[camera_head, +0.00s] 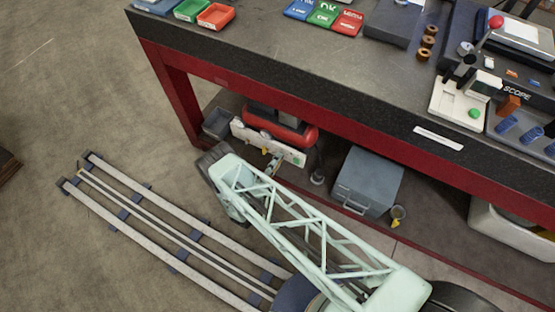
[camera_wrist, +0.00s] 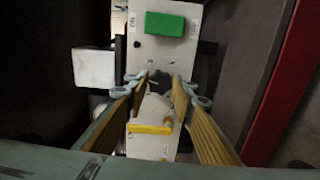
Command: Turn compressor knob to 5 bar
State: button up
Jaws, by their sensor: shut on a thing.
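The compressor has a red tank (camera_head: 280,128) and stands on the lower shelf under the bench. Its pale control panel (camera_head: 247,135) faces my arm. In the wrist view the panel (camera_wrist: 142,60) carries a green switch (camera_wrist: 165,24), a small dark knob (camera_wrist: 161,82) and a yellow lever (camera_wrist: 150,129). My gripper (camera_wrist: 163,86) reaches the panel with its two fingers on either side of the knob, closed on it. The fingers partly hide the knob, and its pointer and any scale cannot be read. In the head view my gripper (camera_head: 273,165) is small, in front of the panel.
The bench top (camera_head: 235,45) with its red front edge hangs over the shelf. A grey bin (camera_head: 217,123) stands left of the compressor, and a blue-grey metal box (camera_head: 367,180) stands to the right. A red post (camera_wrist: 288,85) rises at the right in the wrist view.

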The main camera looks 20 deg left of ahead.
jog(key=shift+m+p, duration=1.75)
jog(key=shift+m, duration=2.85)
jog(key=o, duration=0.8)
jog(key=shift+o, duration=0.2)
jog(key=shift+s+a, duration=0.1)
jog(key=shift+s, duration=0.1)
jog(key=v, duration=1.1)
jog(key=shift+s, duration=0.25)
